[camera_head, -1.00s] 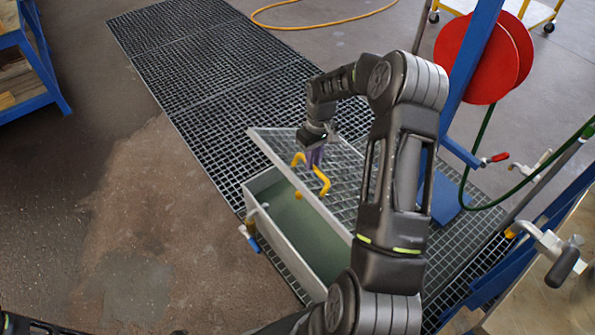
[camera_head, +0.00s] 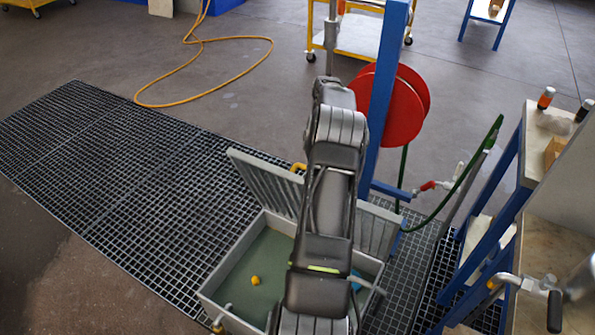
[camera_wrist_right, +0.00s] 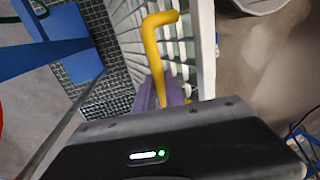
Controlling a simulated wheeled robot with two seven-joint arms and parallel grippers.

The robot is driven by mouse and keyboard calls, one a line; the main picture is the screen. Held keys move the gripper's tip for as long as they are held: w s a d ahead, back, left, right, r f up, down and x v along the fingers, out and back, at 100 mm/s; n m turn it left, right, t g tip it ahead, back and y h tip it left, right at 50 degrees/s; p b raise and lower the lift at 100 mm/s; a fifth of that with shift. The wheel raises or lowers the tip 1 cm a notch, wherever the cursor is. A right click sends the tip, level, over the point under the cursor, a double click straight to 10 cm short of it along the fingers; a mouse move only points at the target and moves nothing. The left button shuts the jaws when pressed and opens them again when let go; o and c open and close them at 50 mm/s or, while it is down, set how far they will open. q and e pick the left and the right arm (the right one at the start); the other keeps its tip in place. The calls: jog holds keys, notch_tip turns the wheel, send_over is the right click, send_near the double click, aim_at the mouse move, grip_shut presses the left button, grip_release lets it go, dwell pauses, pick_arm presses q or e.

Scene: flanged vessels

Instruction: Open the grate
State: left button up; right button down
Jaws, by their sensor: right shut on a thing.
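The slatted grate (camera_head: 262,182) stands raised and steeply tilted along the far side of the grey box (camera_head: 228,268). The box is open and shows a greenish floor. A yellow handle (camera_head: 298,167) shows at the grate's top edge, mostly hidden behind my right arm. In the right wrist view the bent yellow handle (camera_wrist_right: 153,52) rises beside the slats of the grate (camera_wrist_right: 190,45). My right gripper (camera_wrist_right: 163,97), with purple fingers, is shut on this handle. In the head view my right arm covers the gripper. My left gripper is out of view.
A small yellow ball (camera_head: 255,280) lies in the box. A blue post with a red reel (camera_head: 405,108) stands behind the grate. A blue-legged bench (camera_head: 545,180) is at the right. Floor grating (camera_head: 110,170) lies clear at the left.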

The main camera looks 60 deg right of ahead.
jog(key=shift+s+d+f, duration=0.2)
jog(key=shift+s+f, duration=0.1)
jog(key=shift+s, duration=0.05)
jog(key=c, duration=1.8)
grip_release()
jog(key=shift+o, duration=1.4)
jog(key=shift+d+f, duration=0.1)
jog(key=shift+o, duration=0.6)
jog(key=shift+w, duration=0.15)
jog(key=shift+r, duration=0.2)
notch_tip(320, 180, up, 8)
jog(key=d+p, duration=0.1)
jog(key=p, duration=0.5)
jog(key=shift+d+f, duration=0.15)
jog(key=shift+f, duration=0.05)
